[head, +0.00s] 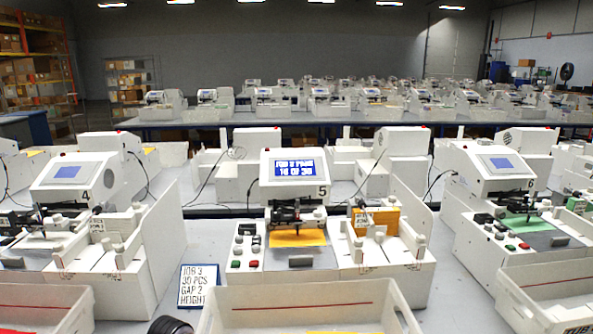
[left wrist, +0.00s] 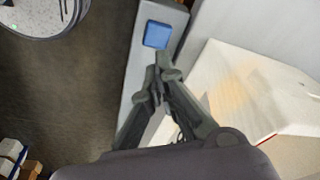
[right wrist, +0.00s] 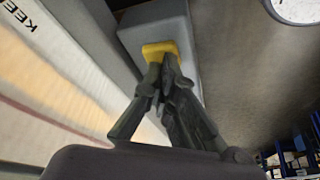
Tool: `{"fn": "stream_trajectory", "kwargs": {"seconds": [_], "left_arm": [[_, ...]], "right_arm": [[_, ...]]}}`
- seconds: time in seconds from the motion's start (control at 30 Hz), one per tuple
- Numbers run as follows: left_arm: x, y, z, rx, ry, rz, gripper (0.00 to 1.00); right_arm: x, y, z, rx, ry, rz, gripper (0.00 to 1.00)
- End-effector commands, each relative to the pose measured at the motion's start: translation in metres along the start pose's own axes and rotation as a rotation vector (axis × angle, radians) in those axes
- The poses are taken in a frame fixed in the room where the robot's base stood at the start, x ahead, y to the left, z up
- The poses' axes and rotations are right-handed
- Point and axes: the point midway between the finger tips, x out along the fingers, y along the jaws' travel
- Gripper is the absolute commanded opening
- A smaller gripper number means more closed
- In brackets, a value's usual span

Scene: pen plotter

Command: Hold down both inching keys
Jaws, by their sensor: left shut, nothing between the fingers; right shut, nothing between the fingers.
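In the left wrist view a blue square key (left wrist: 157,34) sits on a narrow grey surface. My left gripper (left wrist: 160,68) is shut and empty, its fingertips just below the blue key in the picture. In the right wrist view a yellow key (right wrist: 158,49) sits on a grey block. My right gripper (right wrist: 164,62) is shut and empty, its fingertips overlapping the lower edge of the yellow key. I cannot tell whether either gripper touches or presses its key. Neither key nor gripper shows clearly in the head view, where plotter 5 (head: 295,180) stands in the middle with a lit blue screen.
A white bin (head: 300,292) stands in front of plotter 5, with a sign card (head: 199,287) to its left. Plotters 4 (head: 75,185) and 6 (head: 500,180) flank it. A pale box wall (right wrist: 50,90) lies left of my right gripper.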

Motion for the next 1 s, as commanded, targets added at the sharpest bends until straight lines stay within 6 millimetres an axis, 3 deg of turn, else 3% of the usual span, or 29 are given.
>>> {"fn": "stream_trajectory", "kwargs": {"seconds": [1.0], "left_arm": [[-0.067,0.0,-0.014,0.0,0.0,0.0,0.0]], "right_arm": [[-0.066,0.0,-0.028,0.0,0.0,0.0,0.0]]}}
